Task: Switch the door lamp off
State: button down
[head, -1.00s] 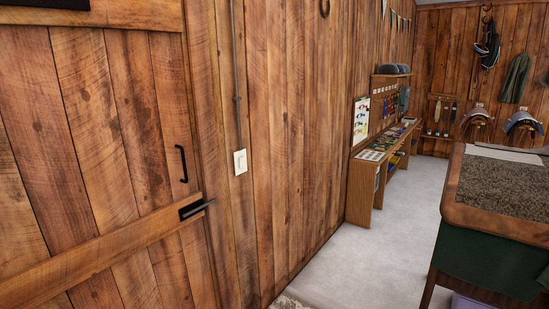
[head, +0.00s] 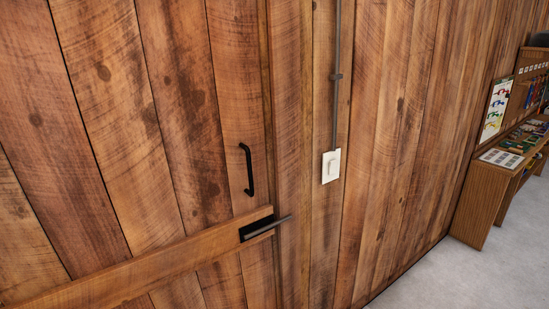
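A white wall switch (head: 331,166) is mounted on the plank wall just right of the wooden door (head: 150,130). A grey conduit (head: 337,75) runs up from it. Its rocker is too small to tell which way it is set. The lamp itself is not in view. My gripper is not in view.
The door has a black pull handle (head: 247,170) and a latch (head: 262,229) with a lever sticking out to the right. A wooden bench (head: 478,208) with cards and small items stands along the wall at the right. Pale floor (head: 430,280) is clear at the lower right.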

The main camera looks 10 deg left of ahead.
aim_at(332, 169)
jog(key=i, duration=0.1)
jog(key=k, duration=1.3)
jog(key=z, duration=0.65)
jog(key=i, duration=1.5)
jog(key=u, duration=0.3)
jog(key=i, duration=0.85)
jog(key=u, duration=0.65)
